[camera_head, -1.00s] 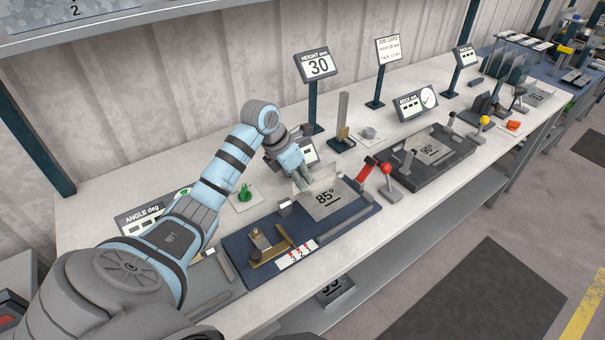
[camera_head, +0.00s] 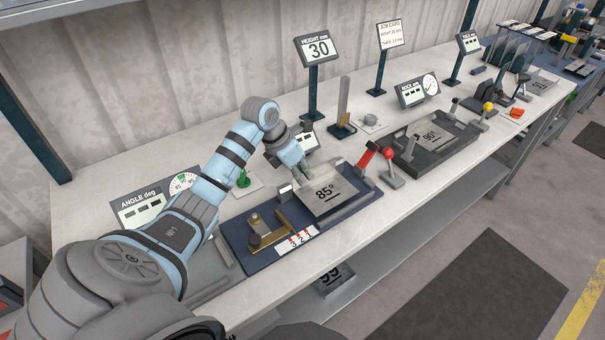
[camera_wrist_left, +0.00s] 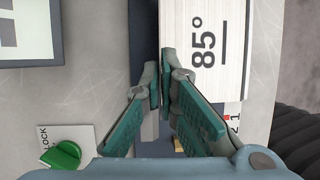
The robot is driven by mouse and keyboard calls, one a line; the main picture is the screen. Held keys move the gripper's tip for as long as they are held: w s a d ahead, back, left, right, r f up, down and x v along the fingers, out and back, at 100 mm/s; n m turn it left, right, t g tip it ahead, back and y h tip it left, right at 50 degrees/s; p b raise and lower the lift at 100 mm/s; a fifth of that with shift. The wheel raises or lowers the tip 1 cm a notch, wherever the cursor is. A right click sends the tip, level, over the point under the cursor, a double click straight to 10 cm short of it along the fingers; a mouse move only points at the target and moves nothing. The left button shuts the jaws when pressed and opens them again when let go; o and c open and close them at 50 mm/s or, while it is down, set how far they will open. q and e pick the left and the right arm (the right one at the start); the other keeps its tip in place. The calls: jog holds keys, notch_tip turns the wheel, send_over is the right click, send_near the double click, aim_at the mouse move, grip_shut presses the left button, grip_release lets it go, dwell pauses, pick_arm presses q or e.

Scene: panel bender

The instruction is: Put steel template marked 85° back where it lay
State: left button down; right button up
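The steel template marked 85° (camera_head: 322,197) is a light grey plate at the right part of the dark blue base (camera_head: 238,236). In the left wrist view the template (camera_wrist_left: 205,75) fills the upper right, its marking turned sideways. My left gripper (camera_head: 305,174) reaches down at the template's back edge. In the wrist view its fingertips (camera_wrist_left: 160,78) are close together, with the template's thin left edge between them. I cannot tell whether the template touches the base. My right gripper is not in view.
A brass stop (camera_head: 262,234) and a numbered scale strip (camera_head: 296,240) are on the base. A red-knobbed lever (camera_head: 390,160) stands to the right, before a dark fixture (camera_head: 430,150) with a 90° plate. A green knob (camera_head: 243,178) lies behind. Bare bench is at the front left.

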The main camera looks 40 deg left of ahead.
pick_arm(q)
jog(key=shift+f, duration=0.15)
jog(key=c, duration=1.7)
grip_release()
jog(key=v, duration=1.2)
